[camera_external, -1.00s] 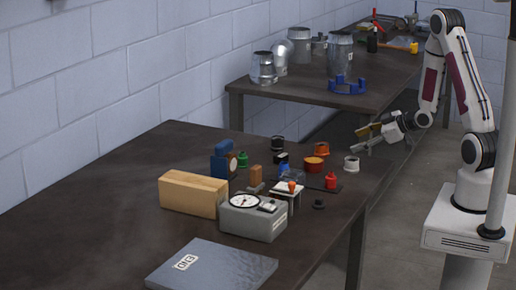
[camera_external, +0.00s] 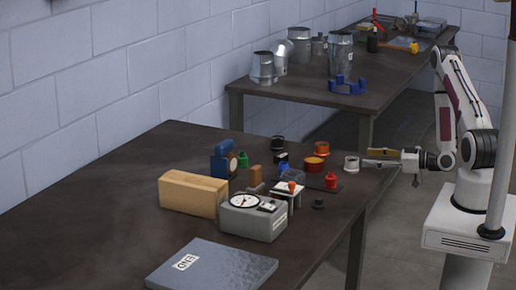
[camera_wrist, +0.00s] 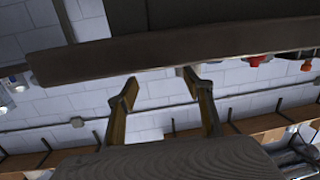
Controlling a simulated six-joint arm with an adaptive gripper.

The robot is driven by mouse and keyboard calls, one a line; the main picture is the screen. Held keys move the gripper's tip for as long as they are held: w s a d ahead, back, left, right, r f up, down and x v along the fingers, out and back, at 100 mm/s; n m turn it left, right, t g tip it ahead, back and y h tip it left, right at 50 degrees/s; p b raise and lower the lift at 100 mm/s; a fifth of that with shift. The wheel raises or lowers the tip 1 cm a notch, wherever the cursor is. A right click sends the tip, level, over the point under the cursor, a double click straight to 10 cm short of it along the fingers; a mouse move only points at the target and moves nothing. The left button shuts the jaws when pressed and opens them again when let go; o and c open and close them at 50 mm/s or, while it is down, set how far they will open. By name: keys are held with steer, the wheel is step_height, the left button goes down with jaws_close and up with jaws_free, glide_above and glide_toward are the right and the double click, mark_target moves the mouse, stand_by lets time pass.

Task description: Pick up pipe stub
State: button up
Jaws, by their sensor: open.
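Several short round stubs stand on the near table's right part. A pale grey stub (camera_external: 351,163) is at the right edge, closest to my gripper (camera_external: 365,157). Others are orange (camera_external: 322,148), orange-brown (camera_external: 314,164), black (camera_external: 278,142) and green (camera_external: 242,160). I cannot tell which one the task means. My gripper is level, pointing left at the pale stub, its fingertips very near it; contact cannot be told. In the wrist view my gripper (camera_wrist: 158,85) has its fingers apart with only wall between them. A small pale patch (camera_wrist: 180,72) shows by the right fingertip.
The table edge (camera_wrist: 150,52) crosses the wrist view above the fingers. A red item (camera_external: 330,181) and a small white stand (camera_external: 288,188) are left of and nearer than the pale stub. A grey scale (camera_external: 252,222) and wooden block (camera_external: 192,194) lie farther left.

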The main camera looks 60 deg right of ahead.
mark_target(352, 160)
steer(key=shift+t+y, duration=0.4)
steer(key=shift+y, duration=0.4)
steer(key=a, duration=0.1)
steer(key=s+a, duration=0.1)
steer(key=s+a+r, duration=0.1)
steer(key=a, duration=0.1)
steer(key=shift+w+f, duration=0.1)
steer(key=shift+w, duration=0.05)
steer(key=shift+w+a, duration=0.15)
steer(key=shift+w, duration=0.45)
steer(key=shift+w+a, duration=0.15)
steer(key=shift+w, duration=0.4)
steer(key=shift+w, duration=0.1)
steer(key=shift+w+a+f, duration=0.1)
steer(key=shift+w+a, duration=0.1)
steer(key=shift+w, duration=0.6)
steer(key=shift+w+a, duration=0.2)
steer(key=shift+w, duration=0.6)
steer(key=shift+w+a+f, duration=0.1)
steer(key=shift+w+a, duration=0.1)
steer(key=shift+w, duration=0.6)
steer(key=shift+c, duration=0.2)
steer(key=c, duration=1.2)
